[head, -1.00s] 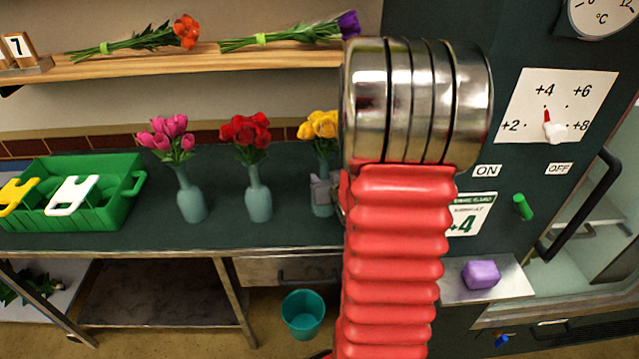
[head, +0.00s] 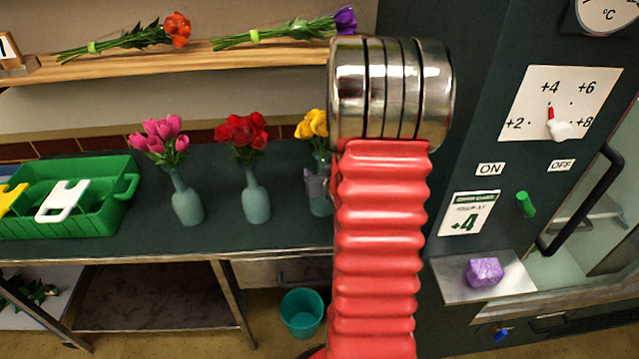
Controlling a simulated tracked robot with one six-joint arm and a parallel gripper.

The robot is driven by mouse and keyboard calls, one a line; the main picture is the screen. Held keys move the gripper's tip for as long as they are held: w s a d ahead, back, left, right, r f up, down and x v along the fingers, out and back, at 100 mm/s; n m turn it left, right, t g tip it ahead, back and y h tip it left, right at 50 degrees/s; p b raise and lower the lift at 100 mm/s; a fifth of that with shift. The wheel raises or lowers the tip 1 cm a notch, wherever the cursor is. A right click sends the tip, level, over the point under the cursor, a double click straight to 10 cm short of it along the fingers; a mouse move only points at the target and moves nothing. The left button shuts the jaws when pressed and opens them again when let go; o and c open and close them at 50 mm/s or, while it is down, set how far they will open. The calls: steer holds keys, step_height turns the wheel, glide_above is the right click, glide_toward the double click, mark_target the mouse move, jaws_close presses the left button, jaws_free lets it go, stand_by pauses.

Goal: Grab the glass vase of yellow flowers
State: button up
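The glass vase of yellow flowers (head: 320,203) stands upright on the dark counter, right of the red-flower vase. Its yellow blooms (head: 313,124) show above it, and my red ribbed arm hides its right side. A small grey piece, seemingly part of my gripper (head: 314,185), shows at the vase's upper body, just left of my arm. The rest of my gripper is hidden behind the arm. I cannot tell whether it touches the vase or how its fingers stand.
A vase of red flowers (head: 256,200) and a vase of pink flowers (head: 186,205) stand to the left. A green crate (head: 110,215) is farther left. Cut flowers lie on a wooden shelf (head: 200,62) above. A dark cabinet with a purple block (head: 484,272) on its ledge stands right.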

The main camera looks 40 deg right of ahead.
stand_by(0.4)
jaws_close()
stand_by(0.4)
steer(key=shift+r, duration=0.15)
